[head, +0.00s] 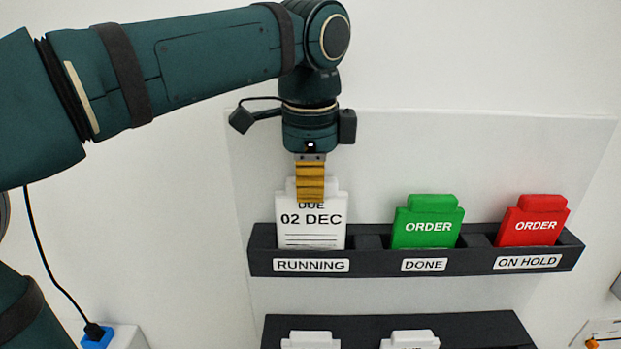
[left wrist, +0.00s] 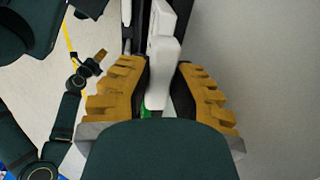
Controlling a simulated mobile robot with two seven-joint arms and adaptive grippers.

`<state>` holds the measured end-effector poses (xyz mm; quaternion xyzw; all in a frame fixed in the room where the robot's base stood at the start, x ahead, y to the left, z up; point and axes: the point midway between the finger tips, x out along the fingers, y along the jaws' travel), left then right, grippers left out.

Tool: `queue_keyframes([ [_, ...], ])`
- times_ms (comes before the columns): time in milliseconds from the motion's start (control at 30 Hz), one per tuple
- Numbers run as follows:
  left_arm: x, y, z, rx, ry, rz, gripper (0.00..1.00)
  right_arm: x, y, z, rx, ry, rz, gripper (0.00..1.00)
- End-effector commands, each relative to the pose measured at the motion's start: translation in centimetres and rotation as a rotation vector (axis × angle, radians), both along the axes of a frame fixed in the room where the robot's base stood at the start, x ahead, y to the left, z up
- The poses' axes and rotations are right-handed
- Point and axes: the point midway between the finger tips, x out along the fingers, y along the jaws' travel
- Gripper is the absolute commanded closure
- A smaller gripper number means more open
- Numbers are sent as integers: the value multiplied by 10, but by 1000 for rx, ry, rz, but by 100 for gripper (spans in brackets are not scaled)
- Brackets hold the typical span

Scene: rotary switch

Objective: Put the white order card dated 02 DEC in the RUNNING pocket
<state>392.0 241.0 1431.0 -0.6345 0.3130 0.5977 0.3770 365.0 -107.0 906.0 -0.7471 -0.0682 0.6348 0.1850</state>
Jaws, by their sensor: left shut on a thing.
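The white order card (head: 311,232) reads "DUE 02 DEC" and stands upright at the RUNNING pocket (head: 311,265), at the left end of the dark rack. Its lower edge meets the pocket's front wall and seems to be behind it. My left gripper (head: 310,195) points down from above and is shut on the card's top tab. In the left wrist view the white card (left wrist: 162,65) shows between the orange fingers (left wrist: 163,85). An arm with a small orange-tipped gripper (left wrist: 93,65), seemingly my right, shows far off there; its jaws are too small to read.
A green ORDER card (head: 428,224) stands in the DONE pocket and a red ORDER card (head: 532,224) in the ON HOLD pocket. A lower dark rack (head: 470,330) holds white cards (head: 310,340). The wall above the rack is clear.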

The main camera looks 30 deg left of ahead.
Motion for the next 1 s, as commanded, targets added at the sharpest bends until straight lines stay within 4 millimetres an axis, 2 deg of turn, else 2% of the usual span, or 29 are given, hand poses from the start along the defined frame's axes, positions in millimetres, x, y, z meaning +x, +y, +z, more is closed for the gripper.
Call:
queue_keyframes([
  [600, 0, 0, -23, 1, 1, 0, 100, 0, 0, -16, 0, 0, 0, 53],
  [933, 0, 0, -25, 0, 0, 0, 100, 0, 0, -17, 0, 0, 0, 53],
  [967, 0, 0, -25, 0, 0, 0, 74, 0, 0, -17, 0, 0, 0, 53],
  [1000, 0, 0, -25, 0, 0, 0, 60, 0, 0, -17, 0, 0, 0, 53],
])
